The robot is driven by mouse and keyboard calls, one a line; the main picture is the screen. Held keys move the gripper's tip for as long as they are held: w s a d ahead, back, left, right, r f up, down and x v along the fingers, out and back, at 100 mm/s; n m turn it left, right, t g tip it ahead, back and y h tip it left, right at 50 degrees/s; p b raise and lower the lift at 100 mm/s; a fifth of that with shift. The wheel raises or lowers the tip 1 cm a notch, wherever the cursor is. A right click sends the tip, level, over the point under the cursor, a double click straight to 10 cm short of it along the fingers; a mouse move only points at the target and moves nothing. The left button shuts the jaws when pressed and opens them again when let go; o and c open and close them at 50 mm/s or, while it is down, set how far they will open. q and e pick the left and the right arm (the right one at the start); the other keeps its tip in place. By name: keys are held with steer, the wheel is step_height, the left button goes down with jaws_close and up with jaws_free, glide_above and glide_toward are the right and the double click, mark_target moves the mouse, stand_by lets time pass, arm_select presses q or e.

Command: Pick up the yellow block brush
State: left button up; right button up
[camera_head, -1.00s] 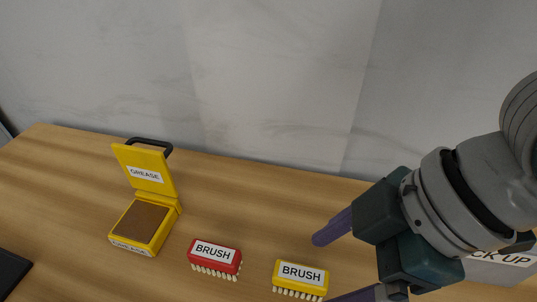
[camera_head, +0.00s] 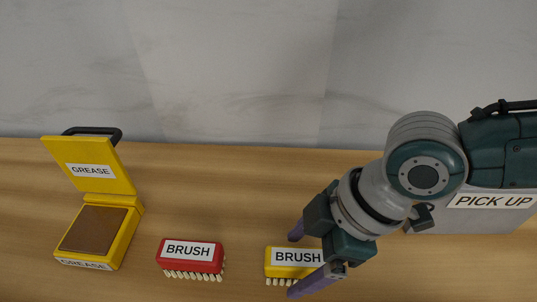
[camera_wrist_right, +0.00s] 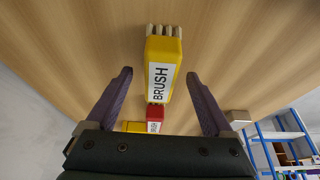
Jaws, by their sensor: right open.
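The yellow block brush (camera_head: 281,270) lies on the wooden table with its white BRUSH label up and its bristles toward the front. My right gripper (camera_head: 293,266) is open, with its purple fingers reaching to the brush; one finger hides the brush's right part. In the right wrist view the yellow brush (camera_wrist_right: 162,66) lies ahead, between the lines of the two open fingers (camera_wrist_right: 160,90), with nothing held. Whether a finger touches it I cannot tell. My left gripper is not in view.
A red brush (camera_head: 190,257) lies to the left of the yellow one. Farther left stands an open yellow grease box (camera_head: 122,236) with its lid up. A grey box labelled PICK UP (camera_head: 485,215) is at the right. The back of the table is clear before a marble wall.

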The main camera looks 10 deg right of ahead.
steer(key=shift+a+f, duration=0.15)
steer(key=shift+f, duration=0.35)
steer(key=shift+c, duration=0.2)
jaws_close()
